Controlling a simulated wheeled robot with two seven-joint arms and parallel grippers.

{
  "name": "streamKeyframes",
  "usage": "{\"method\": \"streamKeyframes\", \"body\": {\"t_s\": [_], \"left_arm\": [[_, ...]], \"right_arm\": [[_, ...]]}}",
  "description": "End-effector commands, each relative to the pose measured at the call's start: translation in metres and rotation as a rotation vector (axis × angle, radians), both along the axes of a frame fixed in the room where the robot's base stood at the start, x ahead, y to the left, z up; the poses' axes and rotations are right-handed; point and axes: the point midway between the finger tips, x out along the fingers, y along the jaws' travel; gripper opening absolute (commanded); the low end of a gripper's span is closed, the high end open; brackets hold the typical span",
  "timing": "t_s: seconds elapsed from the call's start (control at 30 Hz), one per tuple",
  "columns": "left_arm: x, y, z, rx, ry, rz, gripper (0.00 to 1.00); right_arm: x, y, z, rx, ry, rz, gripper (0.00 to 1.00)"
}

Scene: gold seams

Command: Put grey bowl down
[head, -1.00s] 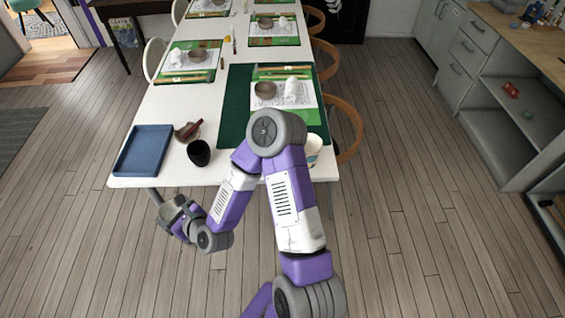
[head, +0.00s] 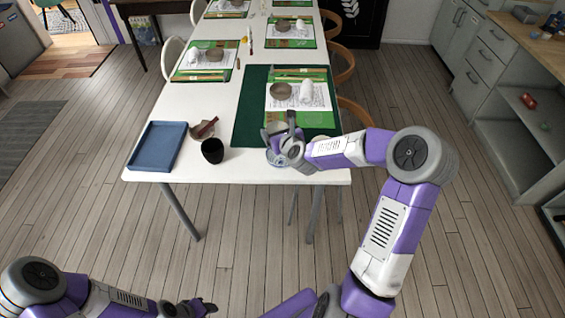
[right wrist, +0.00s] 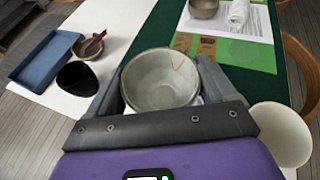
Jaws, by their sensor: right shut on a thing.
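The grey bowl (right wrist: 160,80) with gold seams sits between the two fingers of my right gripper in the right wrist view, its open top facing the camera. In the head view my right gripper (head: 282,138) holds the grey bowl (head: 276,128) over the near right part of the table, by the edge of the green mat (head: 250,112). I cannot tell whether the bowl touches anything below. A white and blue piece (head: 276,160) shows just under the gripper, partly hidden. My left gripper (head: 202,307) is low at the bottom edge, away from the table; its jaws are unclear.
A blue tray (head: 157,147), a brown bowl with a red-brown piece (head: 203,130) and a black cup (head: 212,151) stand left on the white table (head: 240,170). A cream cup (right wrist: 281,134) stands close right of my right gripper. Another bowl (head: 281,91) and a rolled napkin (head: 307,92) lie beyond.

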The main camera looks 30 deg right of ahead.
Motion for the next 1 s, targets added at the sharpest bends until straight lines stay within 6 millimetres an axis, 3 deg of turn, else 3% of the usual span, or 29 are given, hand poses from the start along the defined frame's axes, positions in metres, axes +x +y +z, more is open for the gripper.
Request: {"method": "streamKeyframes", "body": {"t_s": [0.1, 0.33, 0.57, 0.8, 1.0], "left_arm": [[0.0, 0.0, -0.003, 0.0, 0.0, 0.0, 0.43], [0.0, 0.0, -0.019, 0.0, 0.0, 0.0, 0.43], [0.0, 0.0, -0.024, 0.0, 0.0, 0.0, 0.43], [0.0, 0.0, -0.035, 0.0, 0.0, 0.0, 0.43], [0.0, 0.0, -0.034, 0.0, 0.0, 0.0, 0.43]], "right_arm": [[0.003, -0.012, 0.002, 0.002, -0.002, -0.008, 0.5], [0.003, -0.013, -0.041, 0.004, 0.001, -0.007, 0.5], [0.003, -0.013, -0.059, 0.001, -0.001, -0.007, 0.5], [0.003, -0.012, -0.09, 0.004, -0.001, -0.007, 0.5], [0.003, -0.013, -0.089, 0.002, -0.003, -0.008, 0.5]]}}
